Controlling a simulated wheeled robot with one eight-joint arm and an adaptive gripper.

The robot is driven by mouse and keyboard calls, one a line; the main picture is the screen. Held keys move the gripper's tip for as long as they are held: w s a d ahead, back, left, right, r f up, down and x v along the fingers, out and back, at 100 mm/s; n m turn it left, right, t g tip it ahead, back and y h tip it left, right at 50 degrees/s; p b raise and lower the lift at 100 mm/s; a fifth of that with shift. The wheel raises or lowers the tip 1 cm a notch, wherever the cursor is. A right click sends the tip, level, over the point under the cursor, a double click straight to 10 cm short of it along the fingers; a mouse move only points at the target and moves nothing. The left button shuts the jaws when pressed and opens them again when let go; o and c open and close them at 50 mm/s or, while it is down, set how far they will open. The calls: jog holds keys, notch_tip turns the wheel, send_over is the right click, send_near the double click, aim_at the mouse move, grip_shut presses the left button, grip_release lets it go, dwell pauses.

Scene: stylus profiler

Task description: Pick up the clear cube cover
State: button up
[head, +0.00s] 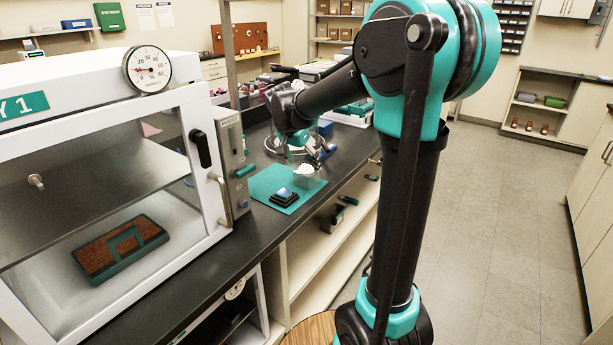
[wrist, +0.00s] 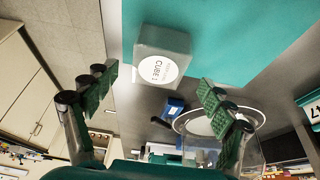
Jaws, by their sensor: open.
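The clear cube cover (wrist: 147,41) is a see-through, greyish box with a round white label reading "CUBE 1" in the wrist view. In the head view the cover (head: 312,183) stands by the far right part of a teal mat (head: 262,184). My gripper (wrist: 156,82) is open, with green-padded fingers on either side below the cover in the wrist picture. The cover lies just beyond the fingertips, and no contact shows. In the head view my gripper (head: 302,146) is above the cover, its fingers small and partly unclear.
A small black stand with a blue top (head: 284,195) is on the mat, close to the cover. A white glass-fronted cabinet (head: 90,75) and a grey control box (head: 231,155) stand to the left. A round ringed device (wrist: 212,123) is behind. The black bench edge is near.

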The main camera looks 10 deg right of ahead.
aim_at(306, 170)
jog(key=x, duration=0.4)
jog(key=shift+d+f, duration=0.1)
jog(key=shift+f, duration=0.1)
jog(key=c, duration=1.2)
jog(key=shift+o, duration=0.2)
jog(key=shift+r, duration=0.1)
notch_tip(306, 170, up, 20)
